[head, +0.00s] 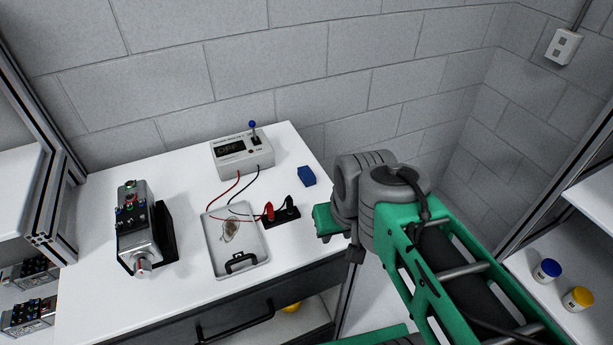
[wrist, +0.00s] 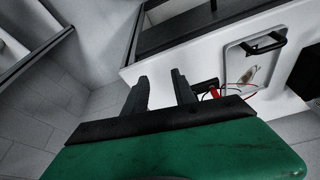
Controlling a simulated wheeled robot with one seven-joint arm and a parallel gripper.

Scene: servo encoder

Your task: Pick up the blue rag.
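A small folded blue rag (head: 307,176), block-like in shape, lies on the white table near its right edge in the head view. It is right of the grey box with the display and is not visible in the wrist view. My gripper (wrist: 161,75) shows in the wrist view with its two dark fingers apart and nothing between them. It is near the table's right edge, apart from the rag. In the head view my arm covers the fingers, so their exact height cannot be told.
The table (head: 90,225) also bears a grey meter box (head: 240,158) with a blue-topped lever, a shallow tray (head: 215,255), red and black plugs with wires, and a motor unit (head: 133,225). A block wall stands behind. Shelves stand at both sides.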

